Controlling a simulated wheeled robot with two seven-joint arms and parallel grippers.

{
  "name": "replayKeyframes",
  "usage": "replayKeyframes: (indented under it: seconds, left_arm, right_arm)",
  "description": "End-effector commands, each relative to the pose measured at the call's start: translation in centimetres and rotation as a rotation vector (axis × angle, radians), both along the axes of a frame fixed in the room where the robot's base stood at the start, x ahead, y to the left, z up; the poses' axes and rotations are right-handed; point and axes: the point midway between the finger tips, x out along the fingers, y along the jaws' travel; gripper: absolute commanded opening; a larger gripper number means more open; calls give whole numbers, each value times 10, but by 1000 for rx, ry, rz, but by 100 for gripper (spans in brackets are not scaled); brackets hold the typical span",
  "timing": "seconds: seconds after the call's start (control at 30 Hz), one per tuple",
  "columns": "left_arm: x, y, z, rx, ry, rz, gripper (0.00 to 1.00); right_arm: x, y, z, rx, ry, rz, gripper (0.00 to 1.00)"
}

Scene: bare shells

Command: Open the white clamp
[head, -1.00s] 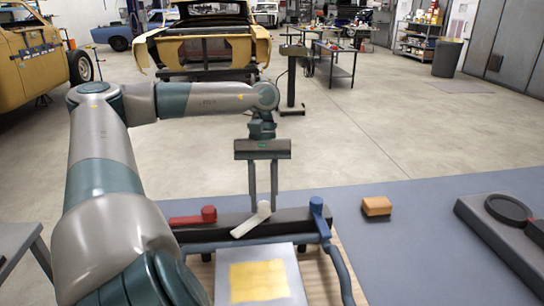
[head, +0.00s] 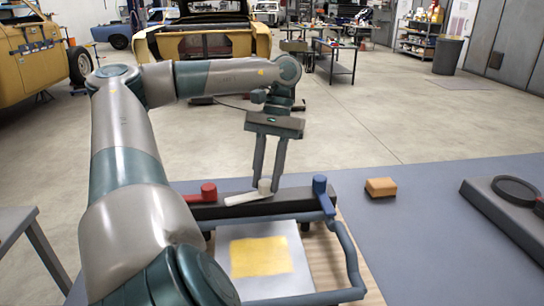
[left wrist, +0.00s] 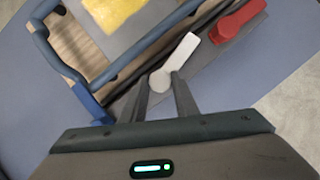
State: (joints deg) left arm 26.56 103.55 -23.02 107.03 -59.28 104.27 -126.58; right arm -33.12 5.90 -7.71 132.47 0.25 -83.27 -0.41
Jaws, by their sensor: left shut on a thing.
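The white clamp (head: 245,198) is a lever on a dark bar, between a red clamp (head: 206,192) and a blue clamp (head: 320,186). Its lever points left and slightly toward me from an upright knob. My left gripper (head: 266,187) reaches down from above, its two fingers shut on the knob end of the white clamp. In the left wrist view, the white clamp (left wrist: 186,54) runs up and right from between the fingertips (left wrist: 164,78). The red clamp (left wrist: 238,20) lies to its right there. My right gripper is out of view.
A grey plate with a yellow square (head: 260,257) lies in front of the bar. A blue tube frame (head: 348,255) borders it. An orange block (head: 381,187) and a dark device (head: 505,205) stand to the right on the grey-blue table, with free room between them.

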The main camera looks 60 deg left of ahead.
Motion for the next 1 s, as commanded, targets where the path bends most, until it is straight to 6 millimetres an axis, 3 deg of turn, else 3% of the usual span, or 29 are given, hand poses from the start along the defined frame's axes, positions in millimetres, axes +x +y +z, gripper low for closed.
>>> replayKeyframes:
  seconds: [0.4,0.93,0.97,1.0]
  left_arm:
    - [-3,2,1,2,-4,-219,0]
    - [-3,2,1,3,-2,-254,0]
    - [-4,2,1,3,-2,-254,30]
    - [-4,2,1,3,-2,-254,39]
  right_arm:
    - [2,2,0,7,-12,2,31]
    - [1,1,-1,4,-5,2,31]
    - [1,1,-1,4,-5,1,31]
    - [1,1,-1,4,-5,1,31]
